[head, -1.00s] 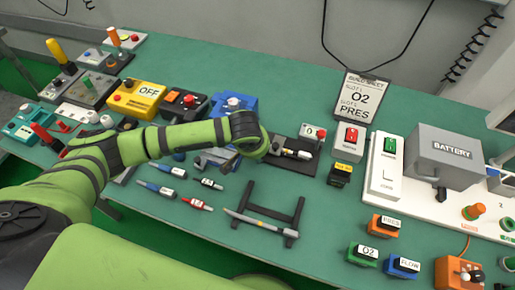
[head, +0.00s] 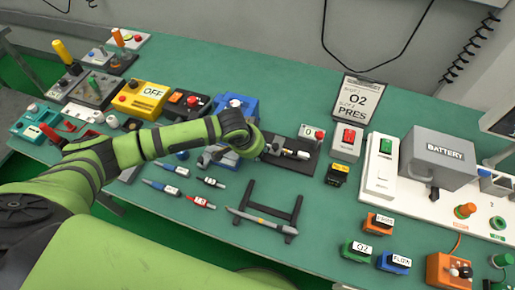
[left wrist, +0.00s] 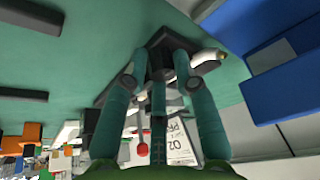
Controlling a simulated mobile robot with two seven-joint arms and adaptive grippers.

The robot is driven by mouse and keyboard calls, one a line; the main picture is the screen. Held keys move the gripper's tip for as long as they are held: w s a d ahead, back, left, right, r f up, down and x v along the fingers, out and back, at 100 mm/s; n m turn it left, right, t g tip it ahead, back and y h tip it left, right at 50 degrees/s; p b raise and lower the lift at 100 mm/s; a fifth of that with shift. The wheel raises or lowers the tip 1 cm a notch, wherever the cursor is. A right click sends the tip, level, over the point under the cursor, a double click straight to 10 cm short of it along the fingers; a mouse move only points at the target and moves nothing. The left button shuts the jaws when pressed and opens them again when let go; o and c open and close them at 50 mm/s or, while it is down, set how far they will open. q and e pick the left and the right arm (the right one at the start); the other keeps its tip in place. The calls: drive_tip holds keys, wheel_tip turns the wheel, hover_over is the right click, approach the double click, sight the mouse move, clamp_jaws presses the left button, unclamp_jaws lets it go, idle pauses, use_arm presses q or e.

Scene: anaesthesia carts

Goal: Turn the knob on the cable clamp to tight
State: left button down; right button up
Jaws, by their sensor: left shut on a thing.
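The cable clamp seems to be the dark plate (head: 293,166) in the head view, with a white-and-black cable end (head: 297,154) lying on it. My left wrist hides its left part. The dark plate (left wrist: 160,36) also shows in the left wrist view, with the pale cable end (left wrist: 210,57) sticking out to the right. My left gripper (left wrist: 160,75) points at the plate, its teal fingers closed in around a small dark part that I take to be the knob. The fingers hide most of the knob, so its setting cannot be read. My right gripper is out of view.
A blue device (head: 238,105) stands close behind my left wrist. A white box with a red button (head: 312,133) is beside the plate. In front lie a black stand (head: 266,211) and several small connectors. The grey battery box (head: 440,155) stands to the right.

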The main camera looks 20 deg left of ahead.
use_arm(q)
drive_tip(key=shift+w+r, duration=0.35)
drive_tip(key=c, duration=1)
unclamp_jaws()
drive_tip(key=shift+c, duration=0.2)
drive_tip(key=shift+f, duration=0.15)
drive_tip(key=shift+s+f, duration=0.1)
drive_tip(key=shift+s, duration=0.1)
